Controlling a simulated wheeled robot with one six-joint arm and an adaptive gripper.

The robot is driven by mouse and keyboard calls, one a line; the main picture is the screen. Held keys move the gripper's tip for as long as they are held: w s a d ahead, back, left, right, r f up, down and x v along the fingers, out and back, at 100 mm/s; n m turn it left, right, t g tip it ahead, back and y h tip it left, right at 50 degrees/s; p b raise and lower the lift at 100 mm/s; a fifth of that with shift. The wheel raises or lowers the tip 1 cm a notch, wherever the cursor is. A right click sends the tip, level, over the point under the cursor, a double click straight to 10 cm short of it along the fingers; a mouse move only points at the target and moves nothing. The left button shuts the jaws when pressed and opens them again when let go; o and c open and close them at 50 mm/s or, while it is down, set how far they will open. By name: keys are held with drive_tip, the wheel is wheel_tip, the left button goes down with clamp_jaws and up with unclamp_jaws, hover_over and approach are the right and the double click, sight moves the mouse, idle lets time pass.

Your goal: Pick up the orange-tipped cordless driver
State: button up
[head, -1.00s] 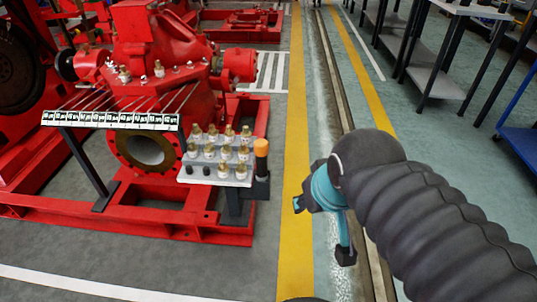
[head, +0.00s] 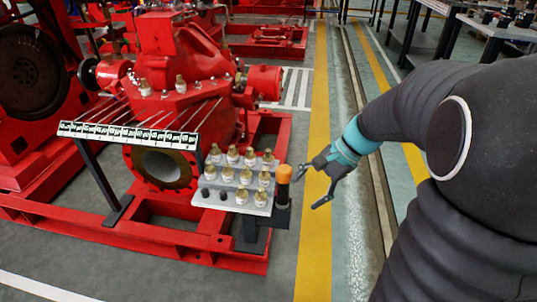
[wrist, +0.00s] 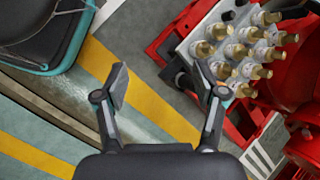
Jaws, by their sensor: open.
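The cordless driver stands upright in a dark holder at the right end of a small stand, its orange tip (head: 284,174) pointing up in the head view. My gripper (head: 309,188) is open and empty just right of the driver, with a small gap between the near finger and the orange tip. In the wrist view my gripper (wrist: 160,85) has its fingers spread over bare floor. The stand lies to the right there, and the right finger partly covers the area by its edge.
The stand's grey stepped tray (head: 232,203) holds several brass-topped fittings, close to the driver. A row of labelled tags (head: 130,135) and the red pump (head: 165,70) are to the left. The floor with its yellow stripe (head: 315,240) is clear on the right.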

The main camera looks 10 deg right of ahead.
drive_tip(key=w+d+f+m+y, duration=0.3)
drive_tip(key=w+d+f+m, duration=0.1)
drive_tip(key=w+f+m, duration=0.15)
drive_tip(key=m+t+y+b, duration=0.1)
drive_tip(key=m+t+y, duration=0.2)
drive_tip(key=m+t, duration=0.15)
approach(286, 191)
drive_tip(key=shift+g, duration=0.45)
drive_tip(key=x, duration=0.3)
drive_tip(key=w+f+x, duration=0.1)
drive_tip(key=x, duration=0.3)
drive_tip(key=w+d+x, duration=0.1)
drive_tip(key=x, duration=0.2)
drive_tip(key=shift+w+a+f, duration=0.1)
drive_tip(key=shift+a+f, duration=0.1)
drive_tip(key=shift+f, duration=0.1)
drive_tip(key=shift+r, duration=0.1)
clamp_jaws()
